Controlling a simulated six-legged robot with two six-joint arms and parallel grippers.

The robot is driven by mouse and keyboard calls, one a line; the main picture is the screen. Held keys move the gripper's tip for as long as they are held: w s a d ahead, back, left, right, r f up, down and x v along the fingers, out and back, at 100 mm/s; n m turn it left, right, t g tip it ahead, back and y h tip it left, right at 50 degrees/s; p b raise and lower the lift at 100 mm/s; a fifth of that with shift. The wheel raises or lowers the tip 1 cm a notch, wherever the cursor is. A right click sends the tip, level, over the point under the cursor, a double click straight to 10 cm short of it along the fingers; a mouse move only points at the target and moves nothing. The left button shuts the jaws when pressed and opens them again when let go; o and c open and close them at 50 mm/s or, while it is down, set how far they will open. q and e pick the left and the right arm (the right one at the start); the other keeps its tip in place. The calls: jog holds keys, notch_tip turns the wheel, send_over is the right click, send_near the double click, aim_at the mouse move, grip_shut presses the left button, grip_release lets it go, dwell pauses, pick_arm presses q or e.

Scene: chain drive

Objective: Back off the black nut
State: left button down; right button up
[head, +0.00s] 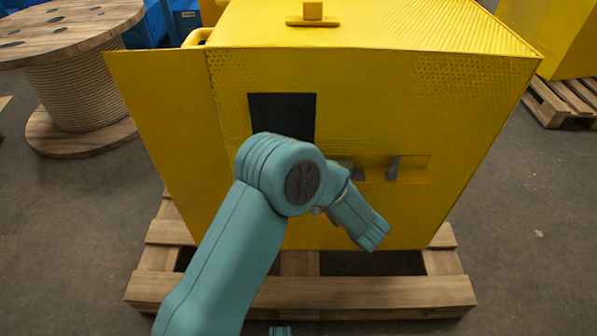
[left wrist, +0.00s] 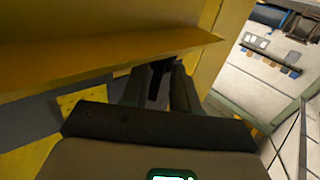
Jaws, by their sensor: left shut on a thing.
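My left gripper (left wrist: 160,84) shows in the left wrist view, its two dark fingers reaching in beneath a yellow ledge (left wrist: 110,62). It is shut on a small black thing between the fingers, which I take for the black nut; its outline is mostly hidden in shadow. In the head view my teal left arm covers the fingers, in front of the yellow housing (head: 440,120). A grey upright piece (head: 392,168) stands in a shallow recess right of the arm.
The housing stands on a wooden pallet (head: 330,292), with a black opening (head: 283,112) in its front and a yellow panel (head: 165,130) swung out at left. A cable drum (head: 75,90) stands at the far left.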

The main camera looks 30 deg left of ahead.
pick_arm(q)
jog(key=shift+g, duration=0.3)
jog(key=c, duration=1.1)
grip_release()
jog(key=shift+f, duration=0.1)
jog(key=shift+d, duration=0.1)
jog(key=p+v, duration=0.3)
jog(key=v, duration=1.3)
